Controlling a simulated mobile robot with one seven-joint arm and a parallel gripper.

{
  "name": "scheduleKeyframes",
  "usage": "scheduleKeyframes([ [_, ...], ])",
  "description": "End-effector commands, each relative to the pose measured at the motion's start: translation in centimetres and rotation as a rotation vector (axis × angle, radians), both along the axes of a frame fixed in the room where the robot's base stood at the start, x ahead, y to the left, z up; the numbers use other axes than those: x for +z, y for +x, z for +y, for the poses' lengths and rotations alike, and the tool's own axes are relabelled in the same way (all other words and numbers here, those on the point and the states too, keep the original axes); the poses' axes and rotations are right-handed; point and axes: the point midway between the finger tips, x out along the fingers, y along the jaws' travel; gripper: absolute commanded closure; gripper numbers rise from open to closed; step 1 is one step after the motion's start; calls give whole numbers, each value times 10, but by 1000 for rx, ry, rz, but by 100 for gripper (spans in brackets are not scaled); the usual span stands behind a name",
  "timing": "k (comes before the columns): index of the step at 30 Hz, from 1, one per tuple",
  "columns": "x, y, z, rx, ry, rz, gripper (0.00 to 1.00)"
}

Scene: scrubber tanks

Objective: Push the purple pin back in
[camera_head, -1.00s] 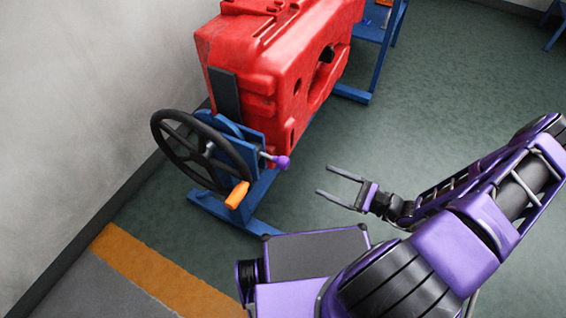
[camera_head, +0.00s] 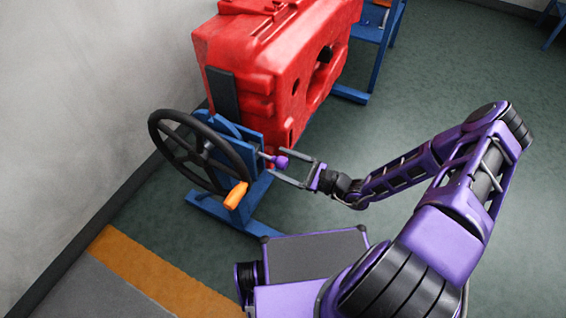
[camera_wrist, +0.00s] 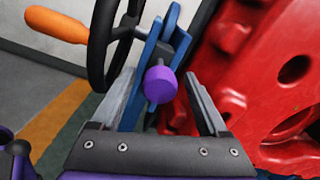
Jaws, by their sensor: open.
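The purple pin (camera_head: 281,162) has a round purple knob on a short grey shaft. It sticks out of the blue bracket (camera_head: 258,147) beside the black handwheel. My gripper (camera_head: 279,166) is open, with its two fingers reaching toward the pin from the right. In the wrist view the purple knob (camera_wrist: 160,84) sits between the two open fingers of my gripper (camera_wrist: 163,88), a little nearer the left finger. I cannot tell whether a finger touches the knob. The shaft behind the knob is mostly hidden in the wrist view.
The black handwheel (camera_head: 160,123) with an orange handle (camera_head: 236,196) is left of the pin. A large red tank (camera_head: 235,50) stands on a blue frame (camera_head: 202,204) behind it. Open green floor (camera_head: 420,90) lies to the right.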

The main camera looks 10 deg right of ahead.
Motion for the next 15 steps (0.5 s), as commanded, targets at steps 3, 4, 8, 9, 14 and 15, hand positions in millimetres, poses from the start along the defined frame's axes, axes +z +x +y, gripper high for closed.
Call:
scheduleKeyframes([
  [3, 0, 0, 0, 0, 0, 0, 22],
  [4, 0, 0, 0, 0, 0, 0, 28],
  [8, 0, 0, 0, 0, -1, -1, 51],
  [9, 0, 0, 0, 0, -1, -1, 58],
  [14, 0, 0, 0, 0, -1, -1, 87],
  [15, 0, 0, -1, 0, -1, -1, 94],
])
